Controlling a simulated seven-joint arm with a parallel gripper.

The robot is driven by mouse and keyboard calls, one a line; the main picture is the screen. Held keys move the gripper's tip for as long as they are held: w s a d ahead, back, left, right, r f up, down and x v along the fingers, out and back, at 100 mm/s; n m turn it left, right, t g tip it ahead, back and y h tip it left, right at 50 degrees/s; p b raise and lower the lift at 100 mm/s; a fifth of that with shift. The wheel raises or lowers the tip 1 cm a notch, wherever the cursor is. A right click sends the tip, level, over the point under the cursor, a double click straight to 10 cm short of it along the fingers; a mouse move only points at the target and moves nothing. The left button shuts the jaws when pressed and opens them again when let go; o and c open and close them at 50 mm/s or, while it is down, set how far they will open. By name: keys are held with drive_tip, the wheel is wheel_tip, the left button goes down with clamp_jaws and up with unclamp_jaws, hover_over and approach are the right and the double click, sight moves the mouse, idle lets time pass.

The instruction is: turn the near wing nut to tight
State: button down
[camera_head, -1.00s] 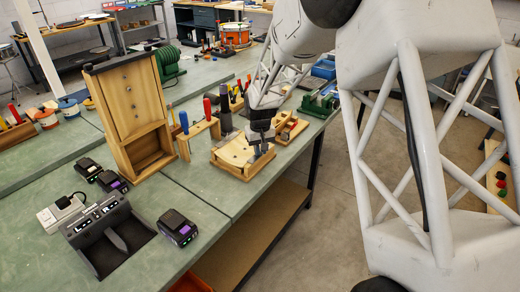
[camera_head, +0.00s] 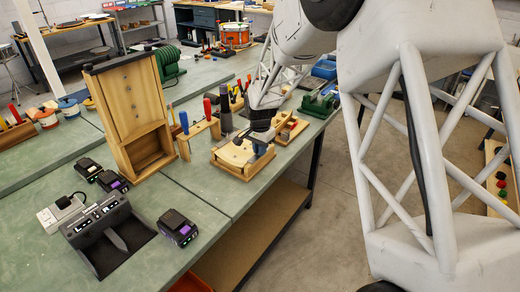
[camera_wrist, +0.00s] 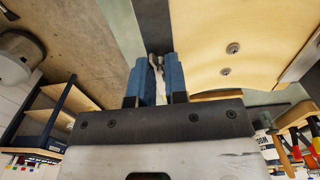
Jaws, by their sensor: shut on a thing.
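My gripper (camera_head: 262,143) is low over the right side of a pale wooden fixture (camera_head: 229,158) on the green bench. In the wrist view my gripper's two blue fingers (camera_wrist: 157,66) are shut on a small silvery piece, the near wing nut (camera_wrist: 155,60). Only a little of it shows between the fingertips, so how tight it is cannot be told. The fixture's pale curved board (camera_wrist: 245,35) fills the upper right of the wrist view, with two screw heads on it. In the head view my gripper hides the nut.
A tall wooden box (camera_head: 130,110) and a wooden rack (camera_head: 198,131) with coloured handles stand left of the fixture. A wooden block (camera_head: 292,129) is close on its right. Black tool batteries (camera_head: 177,228) lie in front. The bench edge is near on the right.

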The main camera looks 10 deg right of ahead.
drive_tip(key=m, duration=0.4)
idle(0.4)
drive_tip(key=c, duration=1.1)
unclamp_jaws()
drive_tip(key=shift+c, duration=0.2)
drive_tip(key=shift+r, duration=0.1)
drive_tip(key=shift+r, duration=3.8)
drive_tip(key=shift+r, duration=0.1)
